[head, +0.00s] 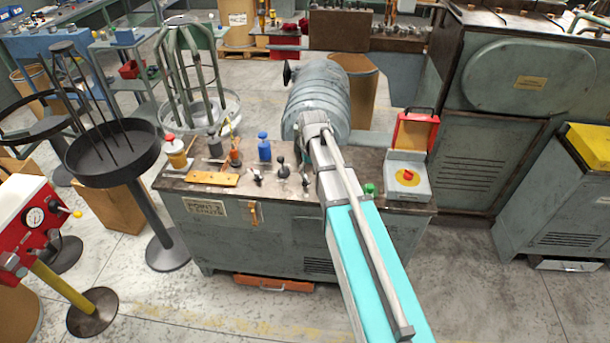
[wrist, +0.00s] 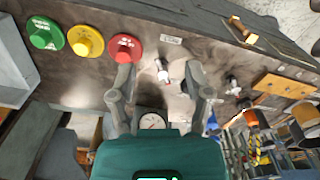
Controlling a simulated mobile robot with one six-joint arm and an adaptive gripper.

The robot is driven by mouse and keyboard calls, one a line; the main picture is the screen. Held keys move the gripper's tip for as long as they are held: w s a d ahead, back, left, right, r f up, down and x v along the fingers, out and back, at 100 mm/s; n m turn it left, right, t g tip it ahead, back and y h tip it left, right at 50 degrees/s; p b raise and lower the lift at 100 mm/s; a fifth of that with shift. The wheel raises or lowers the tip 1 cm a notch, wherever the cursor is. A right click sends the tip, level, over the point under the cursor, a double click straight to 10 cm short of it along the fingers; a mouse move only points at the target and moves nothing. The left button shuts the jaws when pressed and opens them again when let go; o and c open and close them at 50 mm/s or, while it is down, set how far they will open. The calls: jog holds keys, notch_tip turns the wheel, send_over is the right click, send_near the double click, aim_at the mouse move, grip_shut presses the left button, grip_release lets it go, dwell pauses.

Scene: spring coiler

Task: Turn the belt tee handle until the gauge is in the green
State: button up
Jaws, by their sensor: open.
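My gripper (wrist: 160,72) is open in the wrist view, its two fingers spread over the bench top. A small metal lever-like handle (wrist: 162,70) stands between the fingertips, apart from both. I cannot tell which is the belt tee handle. In the head view my arm hides the gripper; small handles (head: 282,168) stand left of the arm.
Red (wrist: 124,47), yellow (wrist: 85,41) and green (wrist: 45,33) buttons line the bench edge. The bench (head: 225,232) also holds a blue-capped item (head: 264,147), an orange plate (head: 212,178) and an open red-lidded box (head: 408,188). A large grey motor-like drum (head: 318,92) stands behind.

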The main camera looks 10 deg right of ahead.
jog(key=r, duration=0.1)
send_over(305, 180)
jog(key=w, duration=0.2)
jog(key=shift+s+d+p, duration=0.1)
jog(key=shift+s+p, duration=0.2)
jog(key=shift+p, duration=0.1)
jog(key=shift+f, duration=0.15)
notch_tip(305, 180, down, 14)
jog(key=b, duration=1.3)
jog(key=shift+r+b, duration=0.25)
jog(key=shift+b, duration=0.15)
grip_shut()
